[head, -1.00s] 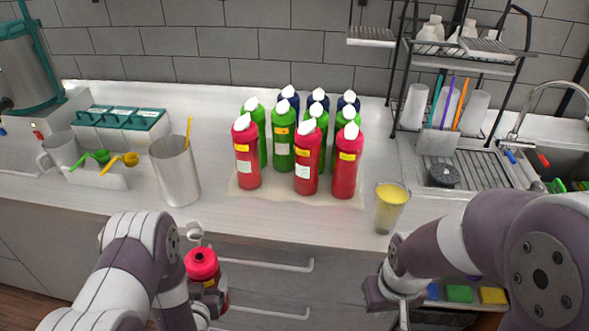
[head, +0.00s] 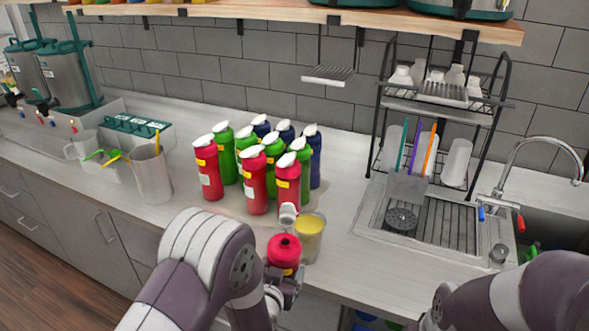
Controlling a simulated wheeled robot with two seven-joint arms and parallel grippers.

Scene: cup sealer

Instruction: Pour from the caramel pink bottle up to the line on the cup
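A pink-red bottle (head: 284,250) with a white spout top is held in my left gripper (head: 287,281). Its spout is at the left side of the cup, overlapping the cup's rim in the view; I cannot tell if they touch. The bottle looks tilted. The clear cup (head: 312,247) stands on the counter near its front edge with yellow contents inside. The line on the cup is too small to make out. My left fingers are partly hidden by the bottle. Of my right arm only a part shows at the lower right corner; its gripper is out of view.
Several pink-red bottles (head: 255,183), green bottles (head: 300,160) and blue bottles (head: 316,155) stand close behind the cup. A metal pitcher (head: 152,175) is at the left. A drying rack (head: 440,105) and sink tray (head: 440,225) are at the right. Counter right of the cup is clear.

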